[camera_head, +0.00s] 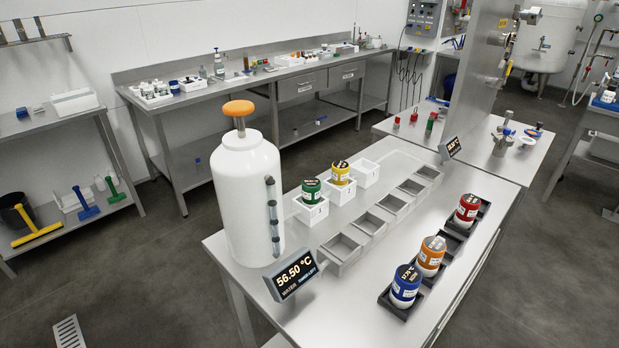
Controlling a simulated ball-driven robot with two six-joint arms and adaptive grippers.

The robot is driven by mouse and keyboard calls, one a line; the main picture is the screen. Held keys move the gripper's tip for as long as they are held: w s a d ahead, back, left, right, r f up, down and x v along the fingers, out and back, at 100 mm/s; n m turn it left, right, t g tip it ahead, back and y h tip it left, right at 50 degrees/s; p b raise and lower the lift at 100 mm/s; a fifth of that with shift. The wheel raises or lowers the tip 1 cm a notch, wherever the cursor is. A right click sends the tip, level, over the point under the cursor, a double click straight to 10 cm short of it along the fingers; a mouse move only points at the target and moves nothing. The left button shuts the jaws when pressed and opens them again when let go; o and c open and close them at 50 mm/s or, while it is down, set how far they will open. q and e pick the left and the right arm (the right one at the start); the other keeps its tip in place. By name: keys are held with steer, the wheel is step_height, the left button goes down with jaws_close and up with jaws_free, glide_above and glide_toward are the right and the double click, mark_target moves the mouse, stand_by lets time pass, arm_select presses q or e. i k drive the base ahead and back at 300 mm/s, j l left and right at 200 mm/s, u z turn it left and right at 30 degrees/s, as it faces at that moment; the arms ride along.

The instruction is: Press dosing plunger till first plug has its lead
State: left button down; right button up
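A large white dosing tank (249,200) stands upright at the left end of the steel table. Its plunger has an orange knob (238,108) raised above the tank's neck on a short metal rod. A display (291,278) in front of the tank reads 56.50 °C. A clear vertical tube (272,217) runs down the tank's right side. I cannot tell which things are the plugs or their leads. Neither of my grippers shows in the head view.
Green (311,190) and yellow (340,172) canisters sit in white boxes. Several empty grey trays (340,252) form a row. Blue (405,286), orange (431,256) and red (467,210) canisters stand in dark holders.

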mark_target(238, 110)
steer(key=k+l+z, duration=0.35)
steer(key=l, duration=0.3)
steer(key=k+l+z, duration=0.15)
steer(key=l, duration=0.2)
